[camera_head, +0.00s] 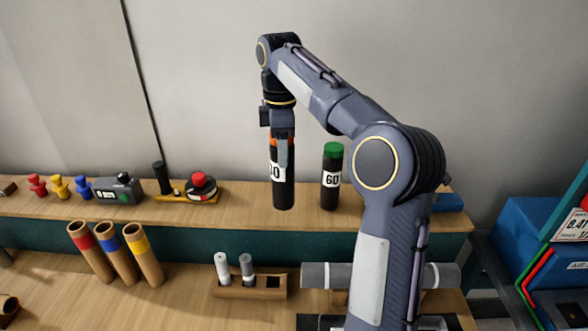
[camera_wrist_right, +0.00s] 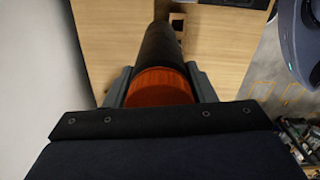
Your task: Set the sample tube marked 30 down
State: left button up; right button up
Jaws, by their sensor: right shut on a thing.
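The held tube (camera_head: 283,190) is black with an orange cap and a white label, on which only a "0" shows clearly; the other digit is partly hidden. It hangs upright in front of the raised shelf (camera_head: 240,204); I cannot tell whether its base touches the shelf. My right gripper (camera_head: 282,147) points down and is shut on it near the cap. In the right wrist view the orange cap (camera_wrist_right: 160,86) sits between the fingers (camera_wrist_right: 160,92), with the dark body beyond. My left gripper is not in view.
A black tube with green cap marked 60 (camera_head: 331,178) stands right of the held tube. A red-topped device (camera_head: 201,187) and a grey box (camera_head: 120,190) are to the left. Below are cardboard tubes (camera_head: 118,252), a wooden holder (camera_head: 250,286) and grey rolls (camera_head: 318,275).

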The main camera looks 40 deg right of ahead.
jog(key=w+d+f, duration=0.2)
jog(key=d+f, duration=0.3)
jog(key=f, duration=0.4)
jog(key=shift+w+d+f+p, duration=0.25)
jog(key=shift+d+p, duration=0.05)
jog(key=shift+p, duration=0.15)
jog(key=shift+f, duration=0.2)
jog(key=o, duration=1.3)
